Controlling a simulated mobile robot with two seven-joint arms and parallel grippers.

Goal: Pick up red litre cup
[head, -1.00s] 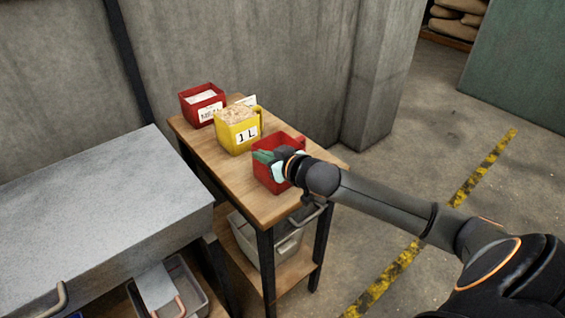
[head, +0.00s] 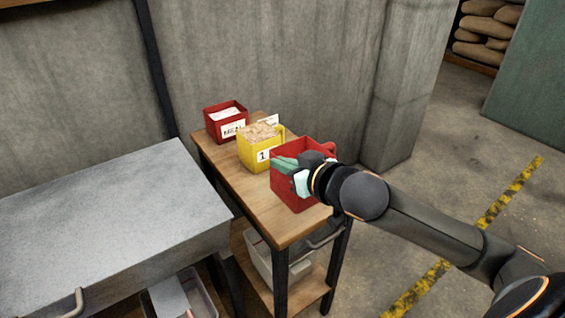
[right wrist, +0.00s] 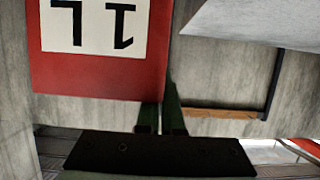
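The red litre cup (head: 296,193) is at the near end of the narrow wooden table, in front of the yellow cup, and looks raised off the top. My right gripper (head: 285,165) is at its upper wall, its green fingers closed on it. In the right wrist view the cup (right wrist: 100,82) shows upside down with a white "1 L" label, and the fingers (right wrist: 161,118) are close together at its edge. The cup's inside is mostly hidden. My left gripper is not in view.
A yellow cup (head: 250,160) of flakes and a red container (head: 213,126) with white contents stand behind on the wooden table (head: 270,222). A grey metal bench (head: 100,205) is at left. A pale bin (head: 262,262) sits on the lower shelf. Floor at right is open.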

